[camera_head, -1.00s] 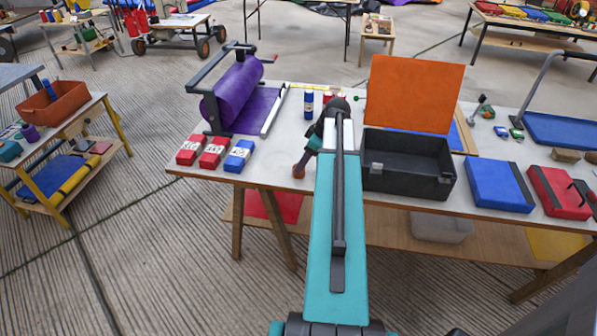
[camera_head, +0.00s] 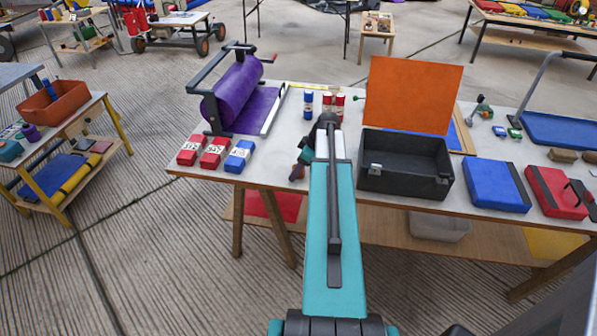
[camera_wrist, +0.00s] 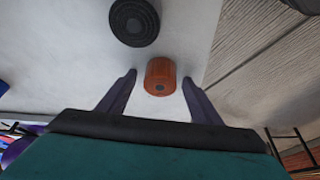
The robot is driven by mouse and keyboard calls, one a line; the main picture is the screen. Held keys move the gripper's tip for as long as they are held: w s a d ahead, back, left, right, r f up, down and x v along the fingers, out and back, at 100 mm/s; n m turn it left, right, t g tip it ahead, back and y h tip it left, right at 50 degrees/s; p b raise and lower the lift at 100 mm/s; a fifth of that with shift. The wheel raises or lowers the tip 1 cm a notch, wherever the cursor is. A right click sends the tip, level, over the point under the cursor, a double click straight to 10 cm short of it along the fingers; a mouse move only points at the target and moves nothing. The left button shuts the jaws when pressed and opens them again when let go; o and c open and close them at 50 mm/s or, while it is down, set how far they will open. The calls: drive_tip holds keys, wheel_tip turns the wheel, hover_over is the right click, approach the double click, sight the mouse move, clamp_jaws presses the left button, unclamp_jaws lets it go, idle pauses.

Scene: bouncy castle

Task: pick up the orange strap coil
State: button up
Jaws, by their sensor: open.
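The orange strap coil (camera_wrist: 160,74) is a small orange roll with a dark centre, on the pale table top in the wrist view. It shows between the two fingertips of my gripper (camera_wrist: 160,80), which is open, with a gap on both sides. I cannot tell how far the fingers are above or around it. In the head view my gripper (camera_head: 298,170) is at the table's front edge, partly behind my arm. The coil is not clearly visible there.
A black ribbed disc (camera_wrist: 134,21) lies close to the coil. Red and blue packs (camera_head: 214,152) lie left on the table (camera_head: 275,165); an open black case (camera_head: 404,163) with an orange lid stands right. Beyond are small upright rolls (camera_head: 309,104).

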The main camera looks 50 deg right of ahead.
drive_tip(key=c, duration=1.2)
drive_tip(key=shift+r, duration=0.2)
drive_tip(key=shift+r+b, duration=0.65)
drive_tip(key=shift+r, duration=0.75)
drive_tip(key=s+b, duration=0.1)
drive_tip(key=s, duration=0.4)
drive_tip(key=s+r+b, duration=0.1)
drive_tip(key=s, duration=0.4)
drive_tip(key=s+r+b, duration=0.1)
drive_tip(key=s, duration=0.5)
drive_tip(key=shift+d, duration=0.25)
drive_tip(key=shift+f, duration=0.1)
